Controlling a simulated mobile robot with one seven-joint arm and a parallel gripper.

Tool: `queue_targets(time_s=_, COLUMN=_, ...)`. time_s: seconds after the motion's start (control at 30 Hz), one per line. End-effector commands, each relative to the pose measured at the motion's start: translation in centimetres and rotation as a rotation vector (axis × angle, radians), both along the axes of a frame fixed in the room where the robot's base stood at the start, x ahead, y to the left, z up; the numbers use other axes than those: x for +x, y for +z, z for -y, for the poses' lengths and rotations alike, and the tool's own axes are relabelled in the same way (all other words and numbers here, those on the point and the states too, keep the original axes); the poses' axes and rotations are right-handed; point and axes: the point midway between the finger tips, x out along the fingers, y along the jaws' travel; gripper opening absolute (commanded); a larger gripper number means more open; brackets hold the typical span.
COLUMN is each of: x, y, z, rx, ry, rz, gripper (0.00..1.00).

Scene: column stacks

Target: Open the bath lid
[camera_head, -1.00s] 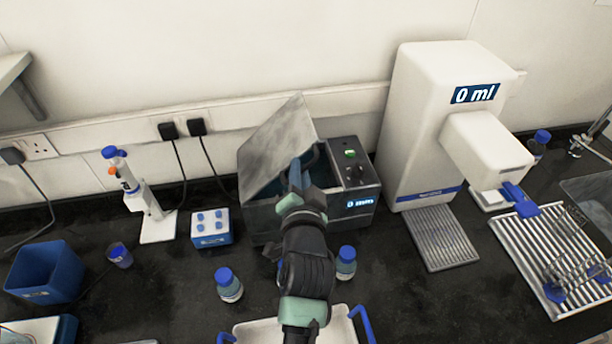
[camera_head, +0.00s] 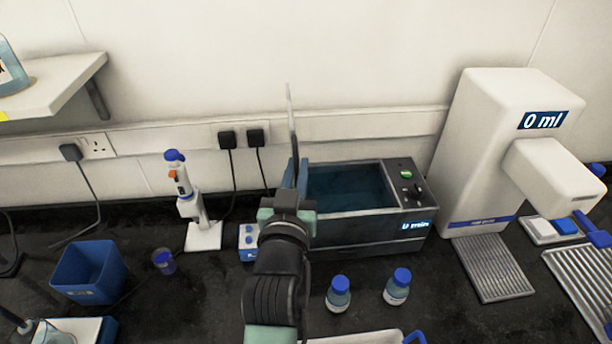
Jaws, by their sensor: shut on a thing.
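The bath (camera_head: 365,233) is a grey box with an open basin of dark blue water and a panel reading "0 min" on its right. Its grey lid (camera_head: 291,115) stands about upright at the left side of the basin, seen nearly edge-on. A blue handle (camera_head: 303,176) shows low on the lid's near side. My gripper (camera_head: 293,188) is at the lid, shut on the handle. The fingertips and their contact with the handle are partly hidden by the wrist.
Two blue-capped bottles (camera_head: 339,294) (camera_head: 397,287) stand in front of the bath. A blue-and-white rack (camera_head: 247,240) is close left of my gripper. A pipette stand (camera_head: 203,235) and blue bin (camera_head: 90,272) are further left. A white dispenser (camera_head: 480,150) stands right of the bath.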

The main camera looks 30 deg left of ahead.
Motion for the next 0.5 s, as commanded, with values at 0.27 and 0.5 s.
queue_targets(time_s=0.27, x=-0.43, y=-0.17, z=-0.66, rx=-0.067, ry=0.002, rz=0.045, gripper=0.00)
queue_targets(time_s=0.5, x=-0.48, y=-0.15, z=-0.74, rx=-0.079, ry=0.001, rz=0.053, gripper=0.00)
